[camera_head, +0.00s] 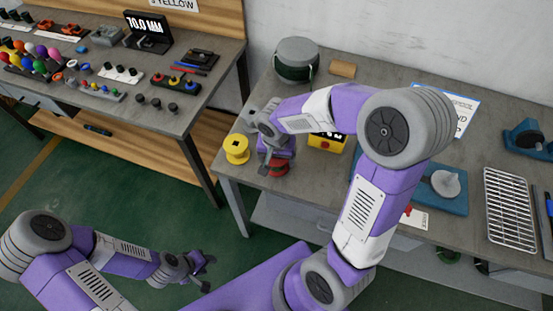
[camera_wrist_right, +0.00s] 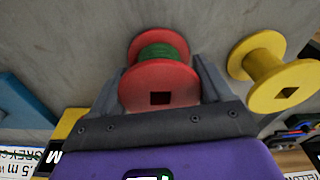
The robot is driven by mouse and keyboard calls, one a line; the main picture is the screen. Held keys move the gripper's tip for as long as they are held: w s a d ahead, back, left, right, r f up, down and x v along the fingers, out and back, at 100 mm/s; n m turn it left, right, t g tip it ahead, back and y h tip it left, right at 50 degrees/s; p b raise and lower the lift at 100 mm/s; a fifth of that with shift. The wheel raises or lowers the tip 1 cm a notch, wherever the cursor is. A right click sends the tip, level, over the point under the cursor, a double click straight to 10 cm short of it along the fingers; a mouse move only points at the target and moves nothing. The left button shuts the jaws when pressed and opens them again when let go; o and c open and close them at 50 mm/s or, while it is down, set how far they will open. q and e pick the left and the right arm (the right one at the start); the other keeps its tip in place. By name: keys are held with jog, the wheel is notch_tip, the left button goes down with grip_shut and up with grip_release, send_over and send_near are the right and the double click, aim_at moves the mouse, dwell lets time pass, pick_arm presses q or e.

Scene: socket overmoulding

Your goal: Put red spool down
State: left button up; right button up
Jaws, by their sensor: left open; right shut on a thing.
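The red spool (camera_wrist_right: 157,85), with green wire wound on its core, is between the fingers of my right gripper (camera_wrist_right: 160,88). In the head view the red spool (camera_head: 279,168) shows low under my right gripper (camera_head: 274,165), at the front left part of the grey table (camera_head: 345,88). The gripper is shut on it. I cannot tell whether the spool touches the table top. My left gripper (camera_head: 204,272) is open and empty, away from the tables over the green floor.
A yellow spool (camera_head: 236,150) stands close left of the red spool, near the table edge. A yellow box (camera_head: 326,142) with a display is to the right. A blue fixture (camera_head: 445,189) and a wire rack (camera_head: 510,208) are further right.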

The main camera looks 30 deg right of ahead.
jog(key=shift+f, duration=0.2)
jog(key=shift+f, duration=0.1)
jog(key=o, duration=1)
jog(key=shift+c, duration=0.2)
jog(key=shift+r, duration=0.4)
jog(key=r+p, duration=0.1)
jog(key=r, duration=0.3)
jog(key=r+p, duration=0.1)
jog(key=r, duration=0.2)
jog(key=s+a+r+p, duration=0.1)
jog(key=r+p, duration=0.1)
jog(key=r, duration=0.2)
jog(key=shift+r, duration=0.3)
jog(key=shift+s, duration=0.1)
